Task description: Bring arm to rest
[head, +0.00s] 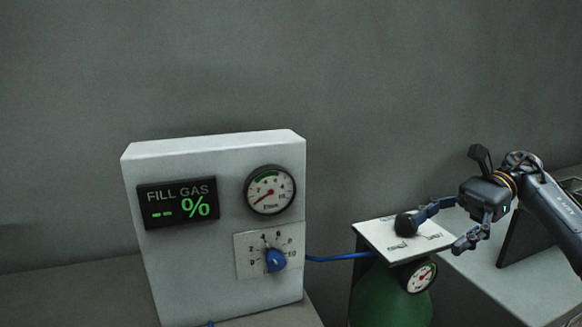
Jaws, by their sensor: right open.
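My right gripper (447,229) is open, beside a dark knob (405,225) on a white plate (432,243) above a green gas cylinder (391,298). Its upper finger reaches to the knob, and I cannot tell whether they touch. The lower finger hangs near the plate's right edge. My right arm comes in from the right edge. My left gripper does not show.
A white control box (215,258) stands at left with a "FILL GAS --%" display (178,203), a dial gauge (269,190) and a blue knob (275,260). A blue hose (338,257) runs toward the cylinder, which bears a gauge (421,277). A grey table (530,287) is at right.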

